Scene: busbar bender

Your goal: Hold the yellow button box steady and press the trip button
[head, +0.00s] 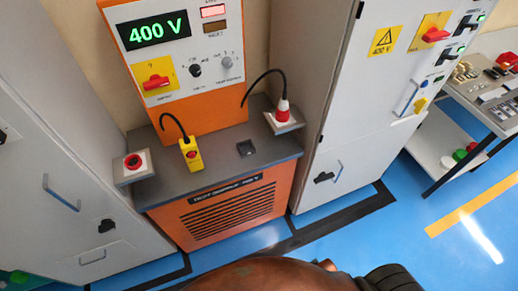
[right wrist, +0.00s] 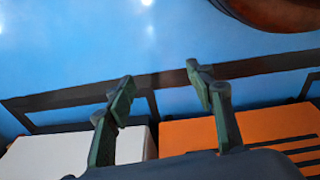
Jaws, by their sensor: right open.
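The yellow button box (head: 191,154) stands on the grey top of the orange test cabinet, with a black cable curving up from it. A red round button (head: 134,161) sits on a separate grey box at the cabinet's left edge. My right gripper (right wrist: 160,82) shows in the right wrist view with its two green fingers spread wide and nothing between them. It is over the blue floor, and the yellow box is not in that view. My left gripper is in neither view.
The orange cabinet (head: 228,213) has a panel reading 400 V (head: 157,31). Grey cabinets (head: 63,200) flank both sides.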

